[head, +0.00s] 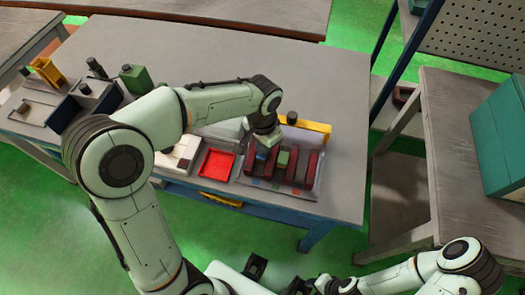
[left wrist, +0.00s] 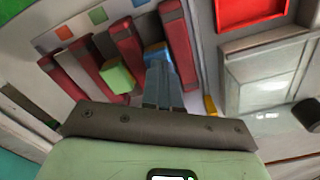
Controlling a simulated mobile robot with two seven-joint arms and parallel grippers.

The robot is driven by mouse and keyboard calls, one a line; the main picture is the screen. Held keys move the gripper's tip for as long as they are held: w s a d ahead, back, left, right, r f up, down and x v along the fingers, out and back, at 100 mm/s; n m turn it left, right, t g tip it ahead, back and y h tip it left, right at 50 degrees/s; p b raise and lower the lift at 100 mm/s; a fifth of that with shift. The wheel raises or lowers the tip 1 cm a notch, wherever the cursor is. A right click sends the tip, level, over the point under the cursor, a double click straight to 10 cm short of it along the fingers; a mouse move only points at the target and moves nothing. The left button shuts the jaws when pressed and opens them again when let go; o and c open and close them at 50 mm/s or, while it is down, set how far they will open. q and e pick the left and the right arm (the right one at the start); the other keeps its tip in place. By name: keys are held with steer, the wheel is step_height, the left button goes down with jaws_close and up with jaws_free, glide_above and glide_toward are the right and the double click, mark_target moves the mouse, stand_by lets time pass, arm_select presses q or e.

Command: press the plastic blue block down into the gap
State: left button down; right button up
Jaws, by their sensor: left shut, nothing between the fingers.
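The plastic blue block (left wrist: 154,48) sits between two dark red bars in the left wrist view, its top showing. It shows small in the head view (head: 262,153), partly hidden by my left gripper. My left gripper (left wrist: 162,66) is shut and empty, its fingertips at the near edge of the blue block. I cannot tell whether they touch it. In the head view the gripper (head: 258,144) reaches down over the bars from above. The gap under the block is hidden.
A green block (left wrist: 117,77) sits between the neighbouring dark red bars (left wrist: 80,72). The bars stand in a grey tray (head: 247,178) with coloured squares along its edge. A red tray (head: 216,164) lies left of it. The grey table (head: 335,100) is clear behind and to the right.

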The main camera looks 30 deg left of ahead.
arm_select(q)
steer(key=shift+r+p, duration=1.05)
steer(key=shift+r, duration=0.5)
steer(key=shift+w+r+p, duration=0.1)
steer(key=shift+r+p, duration=1.05)
steer(key=shift+r, duration=0.75)
arm_select(e)
steer(key=w+r, duration=0.3)
steer(key=r, duration=0.2)
steer(key=shift+w+r, duration=0.2)
steer(key=shift+s, duration=0.1)
